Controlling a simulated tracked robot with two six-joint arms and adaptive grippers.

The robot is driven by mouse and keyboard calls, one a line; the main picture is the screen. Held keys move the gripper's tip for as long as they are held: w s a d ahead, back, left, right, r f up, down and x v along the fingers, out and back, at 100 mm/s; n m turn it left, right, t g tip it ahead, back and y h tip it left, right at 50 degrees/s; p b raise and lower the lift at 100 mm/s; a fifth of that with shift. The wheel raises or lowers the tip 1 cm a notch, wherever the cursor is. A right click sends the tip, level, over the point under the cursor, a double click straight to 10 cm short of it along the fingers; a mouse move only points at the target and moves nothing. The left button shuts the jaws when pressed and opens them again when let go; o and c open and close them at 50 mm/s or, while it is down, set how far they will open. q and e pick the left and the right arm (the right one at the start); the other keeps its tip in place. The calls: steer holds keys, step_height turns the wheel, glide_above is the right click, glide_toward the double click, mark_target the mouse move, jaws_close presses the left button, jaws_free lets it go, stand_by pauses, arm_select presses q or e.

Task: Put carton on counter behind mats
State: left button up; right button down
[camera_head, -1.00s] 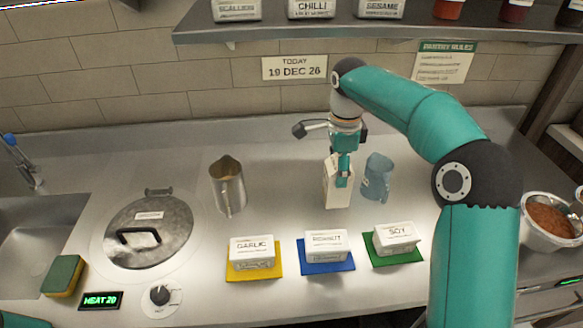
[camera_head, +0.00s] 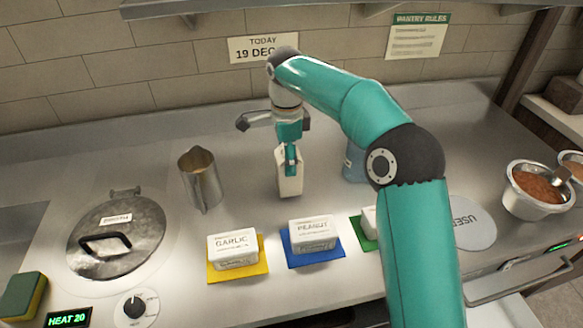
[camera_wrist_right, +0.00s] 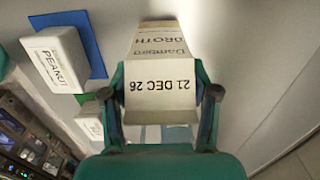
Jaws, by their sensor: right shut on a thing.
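A white carton (camera_head: 290,184) is upright behind the mats, roughly behind the peanut box's blue mat (camera_head: 330,252). My right gripper (camera_head: 290,158) is shut on its upper part. I cannot tell whether its base touches the counter (camera_head: 245,185). In the right wrist view, the carton (camera_wrist_right: 162,88) sits between the fingers of my right gripper (camera_wrist_right: 162,100), its face reading "BROTH" and "21 DEC 26". The yellow mat (camera_head: 255,268) holds the garlic box (camera_head: 233,247). The green mat (camera_head: 360,224) is partly hidden by my right arm. My left gripper is out of view.
A metal jug (camera_head: 200,182) stands left of the carton. A blue cup (camera_head: 353,165) stands to its right, partly behind my arm. A lidded broth pot (camera_head: 120,220) is at the left. The wall (camera_head: 200,70) rises behind, with open counter before it.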

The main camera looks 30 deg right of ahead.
steer(key=shift+f+b, duration=0.5)
steer(key=shift+f, duration=0.45)
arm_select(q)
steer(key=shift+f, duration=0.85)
arm_select(e)
steer(key=shift+d+r, duration=0.1)
steer(key=shift+c, duration=1.4)
jaws_free()
arm_select(q)
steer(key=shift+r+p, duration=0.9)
steer(key=shift+p, duration=0.15)
arm_select(e)
step_height(320, 180, up, 8)
steer(key=shift+f, duration=0.25)
steer(key=shift+f, duration=0.1)
